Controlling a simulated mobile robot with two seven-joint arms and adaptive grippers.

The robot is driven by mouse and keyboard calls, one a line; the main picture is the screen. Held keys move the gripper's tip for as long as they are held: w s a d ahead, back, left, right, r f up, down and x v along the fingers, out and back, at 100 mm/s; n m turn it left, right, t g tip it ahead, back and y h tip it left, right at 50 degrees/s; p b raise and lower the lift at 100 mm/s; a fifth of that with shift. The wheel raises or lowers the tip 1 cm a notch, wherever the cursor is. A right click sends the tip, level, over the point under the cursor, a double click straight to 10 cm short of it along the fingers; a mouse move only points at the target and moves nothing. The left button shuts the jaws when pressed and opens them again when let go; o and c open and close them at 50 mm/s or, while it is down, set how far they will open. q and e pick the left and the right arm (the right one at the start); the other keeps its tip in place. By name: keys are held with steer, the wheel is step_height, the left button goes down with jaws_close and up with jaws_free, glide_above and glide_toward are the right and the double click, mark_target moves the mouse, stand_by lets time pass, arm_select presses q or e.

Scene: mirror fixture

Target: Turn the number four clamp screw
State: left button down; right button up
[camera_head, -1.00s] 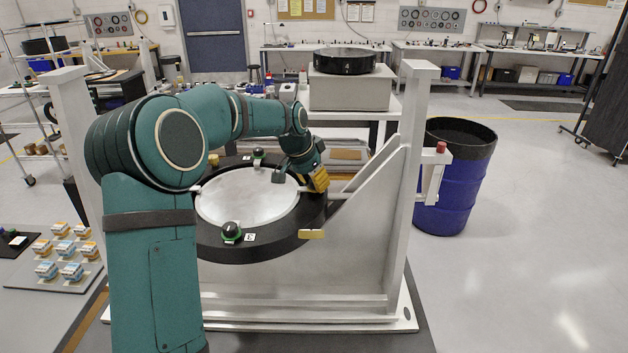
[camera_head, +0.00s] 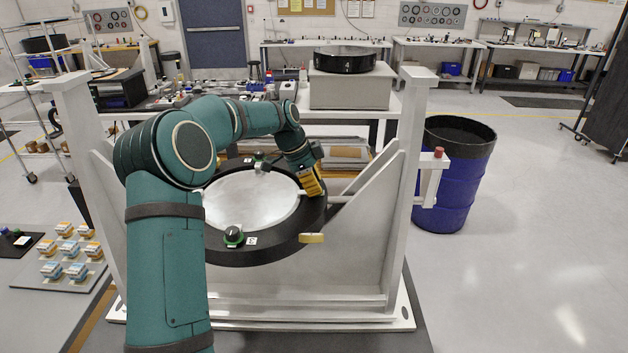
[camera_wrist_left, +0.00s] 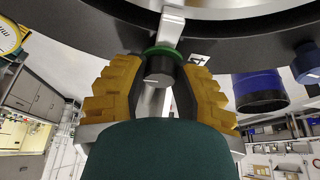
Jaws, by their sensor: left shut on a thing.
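The round mirror (camera_head: 252,200) lies face up in a black ring (camera_head: 255,256) on the white fixture. Clamp screws with dark knobs and green collars sit on the ring: one at the near side (camera_head: 233,236) and one at the far side (camera_head: 259,157). My left gripper (camera_head: 314,188) is at the ring's right side and covers the screw there. In the left wrist view its yellow fingers are on both sides of a black knob with a green collar, the clamp screw (camera_wrist_left: 159,68), gripping it. A white label (camera_wrist_left: 199,58) beside it seems to read 4. My right gripper is out of view.
White fixture posts (camera_head: 410,180) and a slanted brace (camera_head: 365,215) stand close right of the gripper. A blue barrel (camera_head: 455,185) is beyond.

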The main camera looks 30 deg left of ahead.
arm_select(q)
steer(key=shift+m+g, duration=0.4)
steer(key=shift+m, duration=0.7)
steer(key=c, duration=0.6)
jaws_free()
steer(key=shift+a, duration=0.1)
steer(key=shift+c, duration=0.2)
steer(key=shift+r, duration=0.1)
steer(key=v, duration=1.1)
steer(key=shift+a+r, duration=0.3)
steer(key=shift+a, duration=0.05)
steer(key=shift+f, duration=0.1)
